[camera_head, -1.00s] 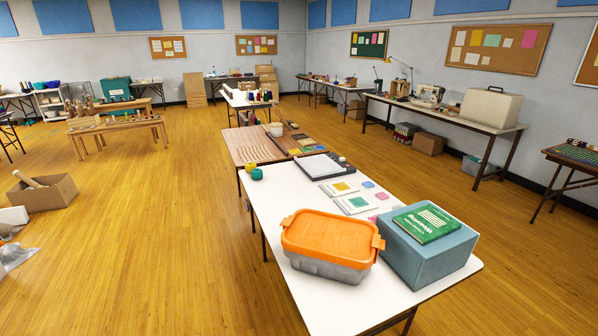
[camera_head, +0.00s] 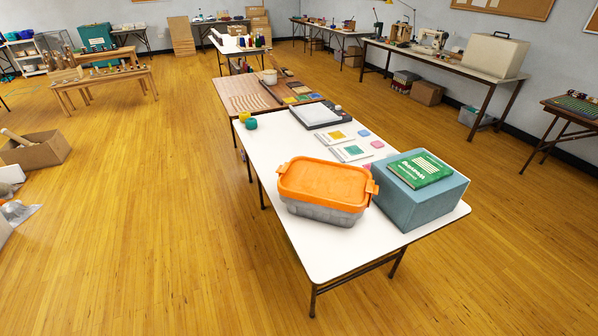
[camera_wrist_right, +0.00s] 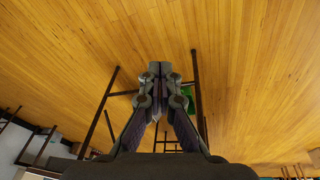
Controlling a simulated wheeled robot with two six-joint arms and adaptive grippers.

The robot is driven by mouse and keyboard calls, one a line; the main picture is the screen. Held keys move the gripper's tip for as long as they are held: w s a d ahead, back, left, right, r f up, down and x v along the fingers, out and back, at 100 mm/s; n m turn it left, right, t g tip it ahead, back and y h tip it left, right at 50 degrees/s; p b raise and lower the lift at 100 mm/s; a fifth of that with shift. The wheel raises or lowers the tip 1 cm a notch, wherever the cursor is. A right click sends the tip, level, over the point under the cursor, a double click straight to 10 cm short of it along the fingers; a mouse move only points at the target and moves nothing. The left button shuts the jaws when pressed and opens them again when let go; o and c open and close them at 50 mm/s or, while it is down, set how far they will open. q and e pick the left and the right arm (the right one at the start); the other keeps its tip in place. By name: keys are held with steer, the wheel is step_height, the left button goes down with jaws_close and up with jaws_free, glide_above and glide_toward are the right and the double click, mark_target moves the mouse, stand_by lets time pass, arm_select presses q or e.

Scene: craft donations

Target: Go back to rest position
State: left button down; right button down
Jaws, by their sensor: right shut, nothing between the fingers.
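My right gripper (camera_wrist_right: 155,70) shows in the right wrist view. Its fingers meet at the tips and hold nothing. Wooden floor fills most of that view behind it, with dark table legs and a small green patch beside the fingers. Neither gripper shows in the head view, and my left gripper is in no view. In the head view, a grey bin with an orange lid (camera_head: 325,183) stands on the white table (camera_head: 310,250). A blue-grey box (camera_head: 425,203) stands right of it with a green book (camera_head: 420,169) lying on top.
Wooden floor (camera_head: 150,240) is open left of and in front of the white table. A cardboard box (camera_head: 38,150) sits on the floor at the left. A long table (camera_head: 440,70) with a sewing machine and a pale case runs along the right wall.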

steer(key=s+d+f+g, duration=0.1)
steer(key=s+f, duration=1.8)
steer(key=s, duration=0.1)
steer(key=shift+d+f, duration=0.2)
steer(key=shift+f, duration=0.1)
steer(key=shift+s, duration=0.1)
